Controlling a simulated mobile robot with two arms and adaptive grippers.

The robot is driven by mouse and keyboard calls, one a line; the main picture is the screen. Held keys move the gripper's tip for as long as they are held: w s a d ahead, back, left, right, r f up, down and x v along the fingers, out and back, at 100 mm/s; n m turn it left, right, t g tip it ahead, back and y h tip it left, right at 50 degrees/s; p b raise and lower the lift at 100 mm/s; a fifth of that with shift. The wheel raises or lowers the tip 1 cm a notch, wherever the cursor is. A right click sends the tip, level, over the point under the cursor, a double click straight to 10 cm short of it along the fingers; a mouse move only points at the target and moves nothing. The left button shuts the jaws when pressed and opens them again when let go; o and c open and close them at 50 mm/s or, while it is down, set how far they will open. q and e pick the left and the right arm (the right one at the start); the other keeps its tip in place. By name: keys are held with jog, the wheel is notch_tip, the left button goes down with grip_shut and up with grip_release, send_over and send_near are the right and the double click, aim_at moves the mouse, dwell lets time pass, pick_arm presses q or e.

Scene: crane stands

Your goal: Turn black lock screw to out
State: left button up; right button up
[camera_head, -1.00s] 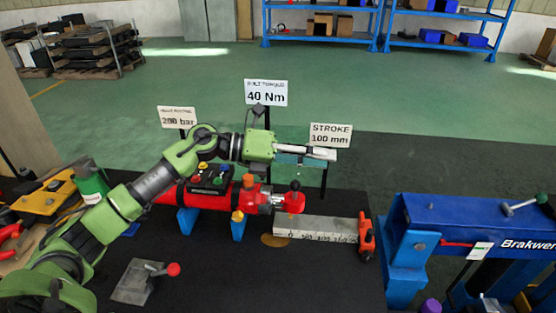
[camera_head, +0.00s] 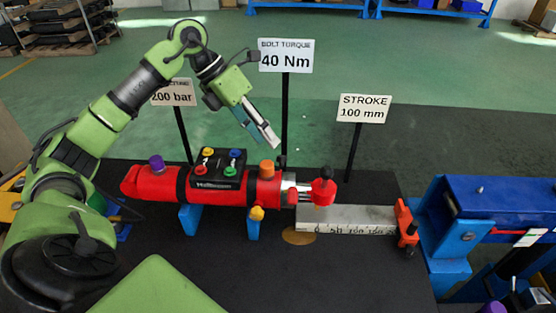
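A red cylinder (camera_head: 160,184) lies on blue supports on the black table, with a silver rod end and a red knob (camera_head: 323,192) at its right. A small dark piece (camera_head: 281,161) stands beside the orange cap (camera_head: 266,169); I cannot tell whether it is the black lock screw. The red knob also has a dark top. My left gripper (camera_head: 268,141) hangs above the cylinder's right half, fingers pointing down and right, apart from it. The fingers lie close together; whether they are open is unclear. Nothing shows between them. My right gripper is out of view.
A black block (camera_head: 217,171) with coloured knobs sits on the cylinder. Signs on posts, including the bolt torque sign (camera_head: 285,55) and stroke sign (camera_head: 364,108), stand behind it. A scale bar (camera_head: 350,217) lies to the right, before a blue machine (camera_head: 500,200).

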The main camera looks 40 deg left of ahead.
aim_at(279, 156)
pick_arm(q)
jog(key=b+x, duration=0.2)
jog(key=x, duration=0.4)
jog(key=shift+f, duration=0.2)
jog(key=shift+w+f, duration=0.1)
jog(key=shift+d, duration=0.1)
grip_shut()
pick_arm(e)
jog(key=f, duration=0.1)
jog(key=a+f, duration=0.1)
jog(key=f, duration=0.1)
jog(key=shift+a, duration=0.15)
